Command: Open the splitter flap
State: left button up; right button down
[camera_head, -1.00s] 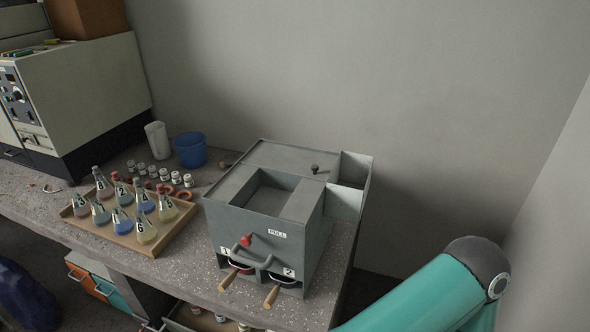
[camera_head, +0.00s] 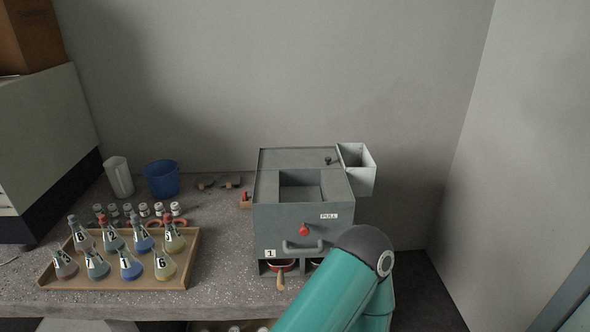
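The splitter is a grey metal box (camera_head: 278,222) on the concrete bench, with a square recess in its top. Its front carries a PULL label (camera_head: 329,217), a red knob (camera_head: 305,230) and a grey bar handle (camera_head: 302,247). A small dark knob (camera_head: 333,160) sits on the top plate at the back right. Below the front is a pan with a wooden handle (camera_head: 281,281) at slot 1; slot 2 is mostly hidden behind my teal arm. That arm rises from the bottom in front of the box's lower right.
A wooden tray (camera_head: 190,262) of numbered flasks stands left of the splitter. Behind it are small jars, a blue bucket (camera_head: 161,178) and a white jug (camera_head: 119,177). An open grey bin (camera_head: 358,168) juts from the splitter's right rear. Walls close the back and right.

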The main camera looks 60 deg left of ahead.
aim_at(272, 159)
jog(key=k, duration=1)
jog(key=u, duration=0.85)
jog(key=i, duration=1)
jog(key=u, duration=0.15)
